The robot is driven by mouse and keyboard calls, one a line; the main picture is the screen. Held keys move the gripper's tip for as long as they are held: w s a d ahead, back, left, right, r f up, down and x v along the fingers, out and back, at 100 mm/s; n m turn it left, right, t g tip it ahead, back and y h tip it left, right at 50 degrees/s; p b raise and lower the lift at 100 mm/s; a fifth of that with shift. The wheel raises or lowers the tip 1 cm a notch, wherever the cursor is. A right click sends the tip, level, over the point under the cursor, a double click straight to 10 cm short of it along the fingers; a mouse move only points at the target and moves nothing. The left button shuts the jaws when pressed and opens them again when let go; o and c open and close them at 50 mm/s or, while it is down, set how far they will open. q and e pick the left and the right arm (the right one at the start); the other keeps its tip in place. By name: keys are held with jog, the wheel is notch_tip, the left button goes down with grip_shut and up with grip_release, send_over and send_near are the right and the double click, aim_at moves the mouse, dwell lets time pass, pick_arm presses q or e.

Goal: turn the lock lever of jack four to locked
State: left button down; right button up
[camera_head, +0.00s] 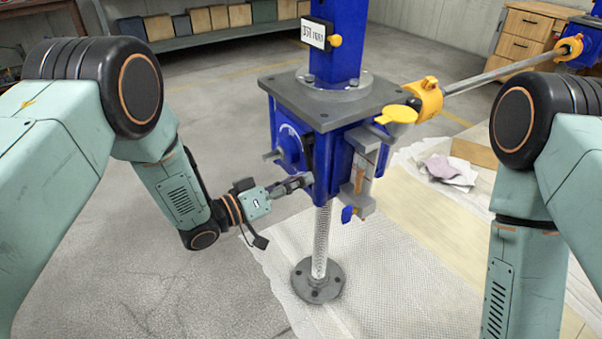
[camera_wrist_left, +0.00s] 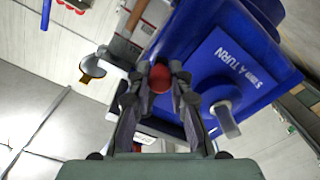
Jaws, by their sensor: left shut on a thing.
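The blue screw jack (camera_head: 340,150) stands in the middle of the head view, its threaded screw (camera_head: 321,240) below. My left gripper (camera_head: 304,181) reaches the lower front of the blue body from the left. In the left wrist view my left gripper (camera_wrist_left: 160,82) is shut on a red ball knob (camera_wrist_left: 160,78) between its fingertips, which appears to be the end of the lock lever. The lever's shaft is mostly hidden, so its angle is unclear. I cannot read which number this jack has. My right arm shows at the right; its gripper is out of view.
A grey crank stub (camera_wrist_left: 226,118) sticks out of the blue face (camera_wrist_left: 240,75) beside my left fingers. A yellow-hubbed bar (camera_head: 500,72) runs right from the jack. The round foot plate (camera_head: 318,281) stands on a white mat (camera_head: 400,290). Floor at left is clear.

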pick_arm(q)
jog(key=s+d+r+n+p, duration=0.4)
jog(key=r+n+p, duration=0.4)
jog(key=n+p, duration=0.6)
jog(key=shift+s+r, duration=0.2)
jog(key=shift+r, duration=0.05)
jog(key=shift+n, duration=0.3)
jog(key=c, duration=1.6)
grip_release()
jog(key=shift+c, duration=0.2)
jog(key=o, duration=0.4)
jog(key=shift+w+d+f, duration=0.1)
jog(key=shift+d+f, duration=0.05)
jog(key=shift+f, duration=0.05)
jog(key=v, duration=1.2)
